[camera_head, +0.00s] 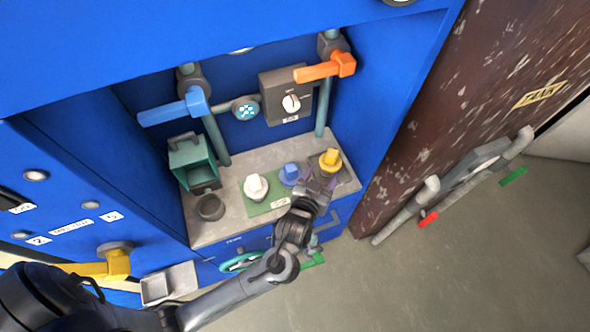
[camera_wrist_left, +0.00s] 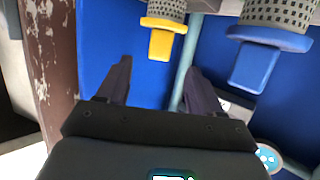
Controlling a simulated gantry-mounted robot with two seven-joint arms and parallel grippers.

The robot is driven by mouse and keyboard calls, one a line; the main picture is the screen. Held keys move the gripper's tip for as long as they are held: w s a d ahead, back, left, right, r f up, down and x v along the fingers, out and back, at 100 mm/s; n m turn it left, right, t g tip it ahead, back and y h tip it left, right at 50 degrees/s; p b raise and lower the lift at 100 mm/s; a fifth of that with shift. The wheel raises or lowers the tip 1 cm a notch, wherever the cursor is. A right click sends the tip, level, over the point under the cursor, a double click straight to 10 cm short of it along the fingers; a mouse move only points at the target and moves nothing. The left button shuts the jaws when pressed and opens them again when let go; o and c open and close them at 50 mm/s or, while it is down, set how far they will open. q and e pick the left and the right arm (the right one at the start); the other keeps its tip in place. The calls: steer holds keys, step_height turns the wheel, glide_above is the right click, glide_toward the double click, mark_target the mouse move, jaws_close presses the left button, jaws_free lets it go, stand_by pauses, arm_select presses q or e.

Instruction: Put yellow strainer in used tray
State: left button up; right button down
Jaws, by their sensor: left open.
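The yellow strainer (camera_head: 331,158) stands at the right end of the grey shelf in the blue cabinet. In the left wrist view, its yellow handle (camera_wrist_left: 161,45) and grey mesh body show at the top. My left gripper (camera_head: 320,181) is open and empty, just in front of the yellow strainer. In the left wrist view, the fingers (camera_wrist_left: 157,78) are spread, with the yellow handle beyond the gap between their tips, apart from them. A small grey open tray (camera_head: 182,278) sits low at the left front of the cabinet; I cannot read a "used" label on it. My right gripper is out of view.
A blue strainer (camera_head: 291,173) stands close left of the yellow one, also in the left wrist view (camera_wrist_left: 252,66). A white-topped piece (camera_head: 256,186) stands on a green mat (camera_head: 262,209). A green box (camera_head: 191,161) and grey cup (camera_head: 210,207) are further left. Pipes with blue and orange handles rise behind.

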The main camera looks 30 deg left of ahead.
arm_select(q)
steer(key=s+a+f+m+g+h, duration=0.1)
steer(key=s+g, duration=0.4)
steer(key=s, duration=0.7)
steer(key=s+a+f+m+g+h, duration=0.1)
steer(key=s+a+f+m+g, duration=0.1)
steer(key=s, duration=1)
steer(key=a+m+g, duration=0.1)
steer(key=a+g, duration=0.1)
steer(key=g, duration=0.1)
steer(key=shift+a+f+g+h, duration=0.25)
steer(key=shift+g+h, duration=0.15)
step_height(320, 180, up, 40)
steer(key=p, duration=3.9)
steer(key=shift+f+p, duration=0.2)
steer(key=shift+p, duration=0.1)
